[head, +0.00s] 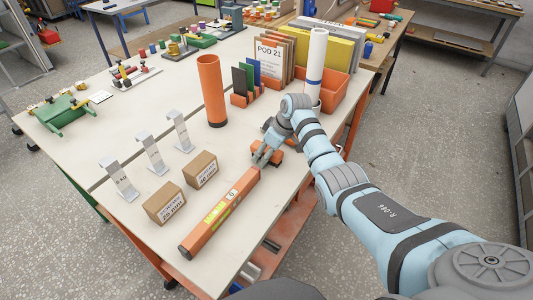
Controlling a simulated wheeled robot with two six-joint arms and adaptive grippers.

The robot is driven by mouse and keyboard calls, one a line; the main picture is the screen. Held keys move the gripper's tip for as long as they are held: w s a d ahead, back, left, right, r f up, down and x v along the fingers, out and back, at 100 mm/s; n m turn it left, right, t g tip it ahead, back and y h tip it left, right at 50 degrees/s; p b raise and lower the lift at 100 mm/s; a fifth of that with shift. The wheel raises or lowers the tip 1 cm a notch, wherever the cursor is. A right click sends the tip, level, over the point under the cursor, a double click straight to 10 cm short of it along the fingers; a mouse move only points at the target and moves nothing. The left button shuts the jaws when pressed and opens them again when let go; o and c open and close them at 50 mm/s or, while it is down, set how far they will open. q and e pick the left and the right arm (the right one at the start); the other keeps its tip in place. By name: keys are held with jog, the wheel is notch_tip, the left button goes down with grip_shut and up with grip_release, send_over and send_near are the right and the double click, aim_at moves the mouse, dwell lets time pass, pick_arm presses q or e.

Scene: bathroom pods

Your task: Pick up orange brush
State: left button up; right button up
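My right arm reaches in from the lower right. Its gripper (262,158) is low over the table near the right edge, beside a small orange object (283,151). That object is partly hidden by the gripper, and I cannot tell for sure that it is the orange brush. I cannot tell whether the fingers are open, shut or touching it. A long orange bar (222,213) with a yellow-green label lies just in front of the fingertips. My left gripper is not in view.
An orange tube (211,90) stands upright behind. Two cardboard boxes (164,203) and several metal stands (151,153) are to the left. An orange bin (333,92) and a white tube (316,62) stand behind the gripper.

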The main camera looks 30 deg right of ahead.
jog(key=c, duration=0.9)
